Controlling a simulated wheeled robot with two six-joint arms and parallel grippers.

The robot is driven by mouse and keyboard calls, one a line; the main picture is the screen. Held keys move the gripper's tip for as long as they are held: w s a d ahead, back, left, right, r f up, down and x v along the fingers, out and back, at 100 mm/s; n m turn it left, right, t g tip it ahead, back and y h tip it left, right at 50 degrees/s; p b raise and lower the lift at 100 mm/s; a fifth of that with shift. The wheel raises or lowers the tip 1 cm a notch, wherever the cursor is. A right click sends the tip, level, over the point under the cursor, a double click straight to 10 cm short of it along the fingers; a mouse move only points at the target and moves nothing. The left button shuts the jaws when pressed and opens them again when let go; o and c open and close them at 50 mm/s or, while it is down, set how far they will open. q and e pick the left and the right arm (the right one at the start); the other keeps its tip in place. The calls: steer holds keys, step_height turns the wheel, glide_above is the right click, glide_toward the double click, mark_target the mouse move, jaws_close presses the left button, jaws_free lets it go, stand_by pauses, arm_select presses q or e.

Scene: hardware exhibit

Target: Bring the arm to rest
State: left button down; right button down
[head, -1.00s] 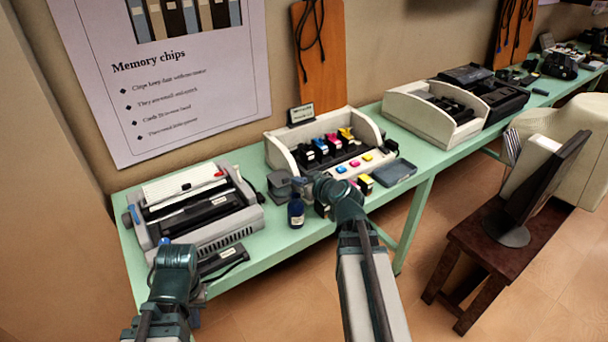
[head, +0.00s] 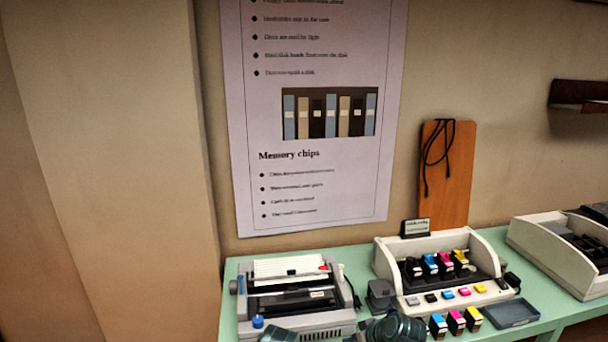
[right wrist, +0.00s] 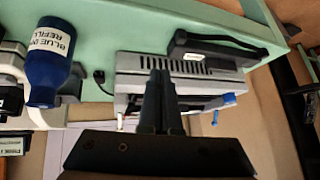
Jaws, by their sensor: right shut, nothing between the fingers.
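My right gripper (right wrist: 160,78) shows in the right wrist view, its two dark fingers together with nothing between them. It is in front of the grey printer (right wrist: 200,66), apart or touching I cannot tell. In the head view only teal parts of my arms show at the bottom edge, below the printer (head: 295,297) and the cartridge stand. The fingers of my left gripper are not seen.
A blue refill bottle (right wrist: 48,62) stands left of my right gripper in the right wrist view, and a black handled item (right wrist: 222,48) lies on the green table (right wrist: 150,16). A cartridge stand (head: 482,243), loose cartridges (head: 456,321) and a dark tray (head: 510,313) are on the table.

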steer(key=s+a+f+g+h+p, duration=0.1)
steer(key=s+a+g+h, duration=0.1)
steer(key=s, duration=0.5)
steer(key=s+a+f+g+h, duration=0.1)
steer(key=s+a+g+h, duration=0.2)
steer(key=s+a+g, duration=0.2)
steer(key=shift+s+a+f+h+p, duration=0.2)
steer(key=shift+s+f+h+p, duration=0.15)
steer(key=shift+s, duration=0.9)
